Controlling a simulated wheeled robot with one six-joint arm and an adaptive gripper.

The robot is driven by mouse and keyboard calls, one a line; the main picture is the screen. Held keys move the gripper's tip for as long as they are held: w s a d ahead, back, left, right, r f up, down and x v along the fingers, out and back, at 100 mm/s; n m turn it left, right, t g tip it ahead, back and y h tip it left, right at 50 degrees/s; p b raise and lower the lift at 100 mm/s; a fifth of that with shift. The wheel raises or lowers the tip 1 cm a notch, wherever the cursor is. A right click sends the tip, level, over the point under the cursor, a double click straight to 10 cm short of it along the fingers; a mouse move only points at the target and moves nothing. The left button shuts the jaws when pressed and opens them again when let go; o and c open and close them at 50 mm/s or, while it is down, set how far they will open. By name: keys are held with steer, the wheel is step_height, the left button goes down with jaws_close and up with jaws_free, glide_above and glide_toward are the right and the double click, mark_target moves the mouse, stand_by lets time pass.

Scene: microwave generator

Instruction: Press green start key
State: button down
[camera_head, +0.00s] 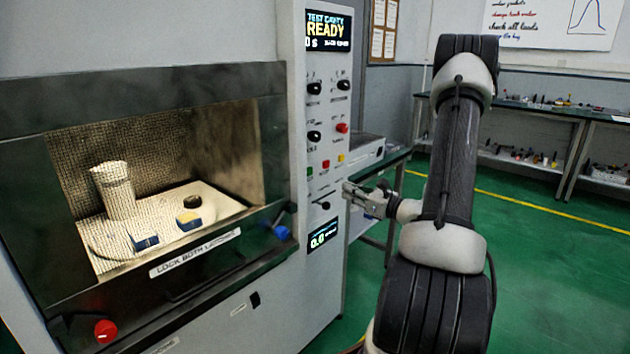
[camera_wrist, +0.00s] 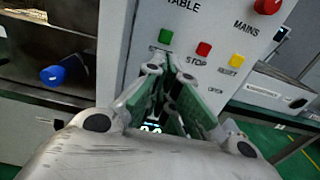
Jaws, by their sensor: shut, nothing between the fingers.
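The green start key (camera_head: 309,171) is at the left of a row of three on the microwave generator's control column, beside a red stop key (camera_head: 326,165) and a yellow reset key (camera_head: 340,158). In the wrist view the green key (camera_wrist: 165,36) shows just above my fingertips, slightly left of them. The label under it is partly hidden by the fingers. My gripper (camera_head: 347,189) is shut and empty, in front of the column, right of and lower than the green key in the head view. Its fingers (camera_wrist: 169,62) point towards the panel; I cannot tell the exact gap.
A red mains knob (camera_head: 342,128) and several black knobs sit above the keys. The display (camera_head: 327,31) reads READY. A blue latch handle (camera_head: 283,232) and a red one (camera_head: 106,330) are on the cavity door, which appears closed. Green floor (camera_head: 540,270) lies right.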

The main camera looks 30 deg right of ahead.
mark_target(309, 175)
steer(key=x, duration=1.4)
steer(key=shift+x, duration=0.8)
steer(key=shift+r, duration=0.15)
